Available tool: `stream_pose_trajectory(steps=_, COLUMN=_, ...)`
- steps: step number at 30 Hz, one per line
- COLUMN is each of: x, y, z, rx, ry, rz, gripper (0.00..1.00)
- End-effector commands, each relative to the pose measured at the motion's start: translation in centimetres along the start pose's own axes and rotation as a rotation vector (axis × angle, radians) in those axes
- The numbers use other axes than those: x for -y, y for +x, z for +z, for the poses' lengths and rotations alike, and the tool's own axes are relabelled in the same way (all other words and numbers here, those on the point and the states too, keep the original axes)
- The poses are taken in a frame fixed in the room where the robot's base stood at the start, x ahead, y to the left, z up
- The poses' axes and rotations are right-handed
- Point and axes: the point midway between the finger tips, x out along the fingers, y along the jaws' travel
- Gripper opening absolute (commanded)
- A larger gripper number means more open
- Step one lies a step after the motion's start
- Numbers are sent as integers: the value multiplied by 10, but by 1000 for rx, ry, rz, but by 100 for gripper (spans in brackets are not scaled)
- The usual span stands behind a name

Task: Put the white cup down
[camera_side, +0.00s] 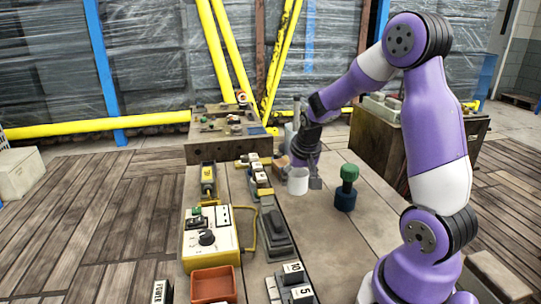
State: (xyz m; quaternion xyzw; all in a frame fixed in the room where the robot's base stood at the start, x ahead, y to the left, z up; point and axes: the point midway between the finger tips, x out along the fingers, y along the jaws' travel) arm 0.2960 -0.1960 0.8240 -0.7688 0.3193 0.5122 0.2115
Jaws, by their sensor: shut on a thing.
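The white cup (298,182) is upright near the middle of the table, at the lower end of my arm. My gripper (304,168) points down at the cup and is shut on it. Part of the cup's rim is hidden by the gripper. I cannot tell whether the cup's base touches the table (318,234) or is slightly above it.
A green and blue knobbed object (346,188) stands right of the cup. Left are several small blocks, a grey device (275,229) and a yellow-white control box (208,237). An orange tray (213,285) is in front. Table ahead of the cup is clear.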

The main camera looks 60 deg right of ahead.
Motion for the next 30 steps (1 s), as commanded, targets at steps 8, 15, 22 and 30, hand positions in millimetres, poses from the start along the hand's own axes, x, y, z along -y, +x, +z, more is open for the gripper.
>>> stream_pose_trajectory(steps=8, x=-1, y=34, z=14, rx=4, ry=-1, rz=1, gripper=34)
stream_pose_trajectory(steps=15, x=-1, y=38, z=15, rx=0, ry=0, rz=0, gripper=34)
stream_pose_trajectory(steps=22, x=-1, y=41, z=16, rx=1, ry=0, rz=0, gripper=88)
stream_pose_trajectory(steps=30, x=-1, y=40, z=16, rx=1, ry=0, rz=0, gripper=98)
